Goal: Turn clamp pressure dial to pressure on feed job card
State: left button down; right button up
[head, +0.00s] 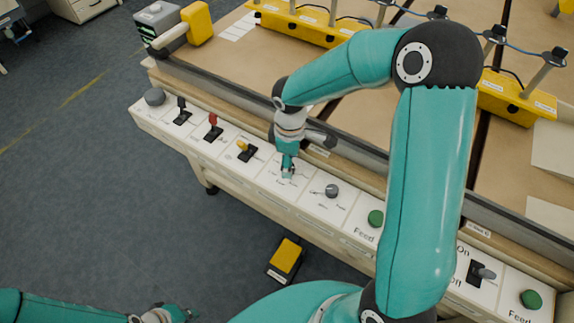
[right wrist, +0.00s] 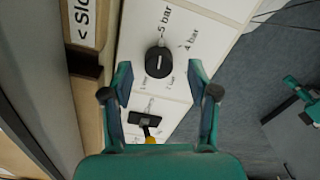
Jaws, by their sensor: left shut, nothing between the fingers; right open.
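The clamp pressure dial (right wrist: 158,62) is a round black knob with a white line across its top, on the white panel in the right wrist view. Labels around it include 5 bar and 4 bar, with smaller ones below. The line runs roughly up the picture, one end towards 5 bar; I cannot tell which end points. My right gripper (right wrist: 160,97) is open, its fingers apart, with the dial beyond them. In the head view my right gripper (head: 288,173) hides the dial. My left gripper (head: 165,314) is shut and empty at the bottom left. No job card is readable.
The control panel also carries black (head: 182,112), red (head: 213,126) and yellow (head: 245,150) levers, a grey knob (head: 332,190) and a green button (head: 375,218). A yellow pedal (head: 286,257) is on the floor. A raised rail runs behind the panel.

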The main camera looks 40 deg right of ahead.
jog(key=shift+f, duration=1.05)
